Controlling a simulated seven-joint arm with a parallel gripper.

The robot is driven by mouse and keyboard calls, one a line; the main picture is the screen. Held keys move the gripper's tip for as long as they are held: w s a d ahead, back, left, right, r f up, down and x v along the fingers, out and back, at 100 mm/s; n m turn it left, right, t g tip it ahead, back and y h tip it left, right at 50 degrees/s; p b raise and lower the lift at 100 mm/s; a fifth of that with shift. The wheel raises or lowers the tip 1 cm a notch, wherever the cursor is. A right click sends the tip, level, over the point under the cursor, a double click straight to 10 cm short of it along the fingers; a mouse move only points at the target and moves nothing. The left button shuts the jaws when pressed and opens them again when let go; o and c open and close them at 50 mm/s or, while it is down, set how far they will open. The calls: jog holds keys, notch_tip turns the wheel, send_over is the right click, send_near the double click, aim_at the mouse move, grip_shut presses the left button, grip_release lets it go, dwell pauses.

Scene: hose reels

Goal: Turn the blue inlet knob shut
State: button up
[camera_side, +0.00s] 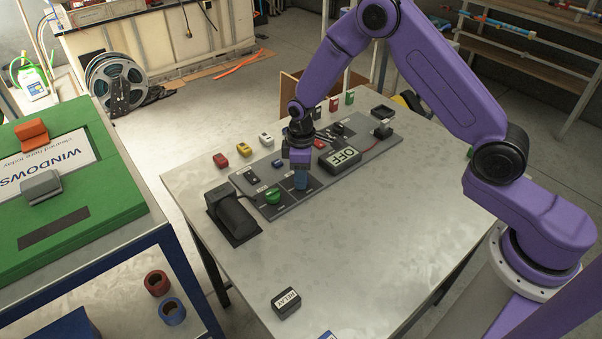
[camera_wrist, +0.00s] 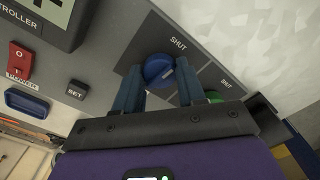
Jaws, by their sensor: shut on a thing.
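The blue inlet knob (camera_wrist: 158,70) sits on the grey control panel (camera_wrist: 130,45), near a printed SHUT label (camera_wrist: 178,43). A pale mark shows on the knob's face, on the side away from the SHUT label. My gripper (camera_wrist: 159,72) has one blue-grey finger on each side of the knob and is shut on it. In the side view my gripper (camera_side: 300,181) points down at the panel (camera_side: 350,170), and its fingers hide the blue knob. A green knob (camera_side: 272,196) stands to its left; in the wrist view it is partly hidden behind the right finger.
An OFF display box (camera_side: 340,157), a black-covered unit (camera_side: 232,217) and small coloured blocks (camera_side: 243,148) surround the work. A RELAY block (camera_side: 286,303) lies near the front edge. The front of the table (camera_side: 370,245) is mostly clear.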

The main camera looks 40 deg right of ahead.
jog(key=shift+n, duration=0.7)
jog(key=o, duration=1.1)
jog(key=shift+c, duration=0.2)
notch_tip(320, 180, up, 18)
jog(key=shift+f, duration=0.2)
jog(key=shift+s, duration=0.1)
